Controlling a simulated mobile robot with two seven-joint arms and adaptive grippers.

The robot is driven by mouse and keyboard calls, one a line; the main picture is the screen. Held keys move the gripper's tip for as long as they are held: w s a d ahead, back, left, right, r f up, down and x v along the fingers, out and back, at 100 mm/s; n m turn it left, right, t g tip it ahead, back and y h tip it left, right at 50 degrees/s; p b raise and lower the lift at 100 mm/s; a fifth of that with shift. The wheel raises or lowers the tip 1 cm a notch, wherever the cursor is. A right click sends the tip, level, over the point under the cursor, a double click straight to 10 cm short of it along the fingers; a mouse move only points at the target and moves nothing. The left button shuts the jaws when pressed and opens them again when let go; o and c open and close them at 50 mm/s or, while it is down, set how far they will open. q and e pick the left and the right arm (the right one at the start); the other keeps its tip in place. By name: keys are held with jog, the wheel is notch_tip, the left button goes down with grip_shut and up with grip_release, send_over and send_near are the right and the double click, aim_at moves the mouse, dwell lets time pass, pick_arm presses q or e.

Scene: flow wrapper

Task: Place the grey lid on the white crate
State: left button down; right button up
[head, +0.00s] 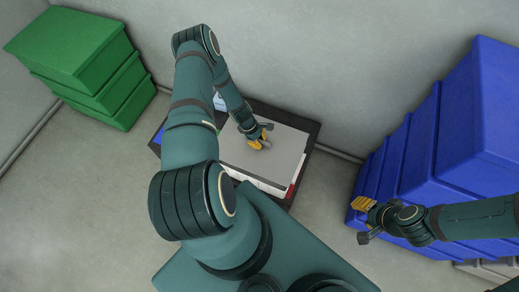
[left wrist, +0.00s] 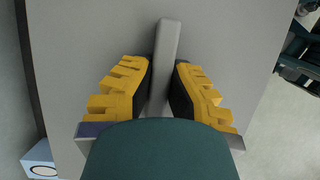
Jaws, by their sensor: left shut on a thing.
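The flat grey lid (head: 287,152) is over the white crate (head: 256,180), whose near side shows below the lid's edge. I cannot tell whether the lid rests on the rim or hovers just above it. My left gripper (head: 259,141) is shut on the lid's raised bar handle. In the left wrist view, the handle (left wrist: 166,50) runs between the yellow fingers of the left gripper (left wrist: 164,85), and the lid (left wrist: 230,50) fills most of the picture. My right gripper (head: 363,218) is off to the right, away from the crate; its finger opening is unclear.
The crate stands on a dark table (head: 312,135) near the wall. A light blue item (head: 219,102) and a red item (head: 291,190) show beside it. Green bins (head: 75,50) are stacked at the left, large blue bins (head: 450,130) at the right.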

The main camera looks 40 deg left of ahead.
pick_arm(q)
notch_tip(320, 180, down, 6)
jog(key=shift+r+b, duration=0.1)
jog(key=shift+b, duration=0.6)
jog(key=shift+f+b, duration=0.35)
jog(key=c, duration=1.1)
grip_release()
jog(key=shift+c, duration=0.2)
jog(key=shift+r, duration=0.1)
jog(key=p+v, duration=0.3)
jog(key=v, duration=0.9)
jog(key=shift+r, duration=0.2)
